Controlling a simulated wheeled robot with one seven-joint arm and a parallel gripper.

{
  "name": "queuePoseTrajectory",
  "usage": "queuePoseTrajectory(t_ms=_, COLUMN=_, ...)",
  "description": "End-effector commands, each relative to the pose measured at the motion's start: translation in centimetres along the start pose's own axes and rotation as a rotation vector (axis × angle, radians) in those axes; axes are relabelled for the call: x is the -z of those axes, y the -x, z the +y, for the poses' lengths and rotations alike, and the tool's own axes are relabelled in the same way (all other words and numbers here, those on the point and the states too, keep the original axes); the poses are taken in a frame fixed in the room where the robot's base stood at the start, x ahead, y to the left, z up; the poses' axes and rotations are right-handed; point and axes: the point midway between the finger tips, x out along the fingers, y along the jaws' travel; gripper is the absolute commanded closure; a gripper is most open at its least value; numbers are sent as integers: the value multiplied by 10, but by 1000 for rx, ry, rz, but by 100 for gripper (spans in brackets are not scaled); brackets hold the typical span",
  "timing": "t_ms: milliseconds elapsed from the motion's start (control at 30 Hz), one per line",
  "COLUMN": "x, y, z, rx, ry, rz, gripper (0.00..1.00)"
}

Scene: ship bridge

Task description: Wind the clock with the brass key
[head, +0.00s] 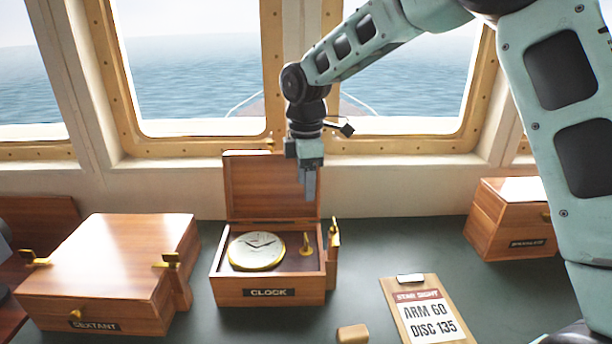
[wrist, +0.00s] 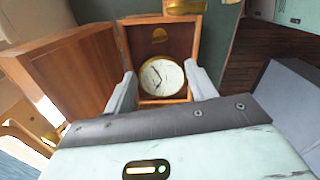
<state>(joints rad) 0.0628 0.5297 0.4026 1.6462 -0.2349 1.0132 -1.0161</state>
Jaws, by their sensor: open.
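The clock (head: 257,251) is a white round dial with a brass rim, lying face up in an open wooden box labelled CLOCK (head: 240,296). The brass key (head: 306,246) stands in the same box, right of the dial. In the wrist view the dial (wrist: 161,78) shows between my fingers, and a brass shape, probably the key (wrist: 159,36), lies beyond it. My gripper (head: 309,194) points down above the back of the box, in front of the raised lid (head: 262,185). It is open and empty, apart from both clock and key.
A closed SEXTANT box (head: 120,260) stands at left, another wooden box (head: 500,235) at right. A clipboard (head: 418,310) reads STAR SIGHT, ARM 60, DISC 135. A small tan block (head: 352,334) lies in front. A brass fitting (head: 335,232) rises at the clock box's right side.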

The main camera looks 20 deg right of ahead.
Motion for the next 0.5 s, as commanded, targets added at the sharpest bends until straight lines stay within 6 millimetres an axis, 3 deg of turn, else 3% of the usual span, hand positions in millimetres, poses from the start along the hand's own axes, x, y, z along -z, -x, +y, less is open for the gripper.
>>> queuePoseTrajectory(t_ms=200, x=0, y=22, z=1, rx=-1, ry=-1, rz=-1, gripper=44)
queuePoseTrajectory(t_ms=500, x=0, y=26, z=0, rx=0, ry=-1, rz=-1, gripper=44)
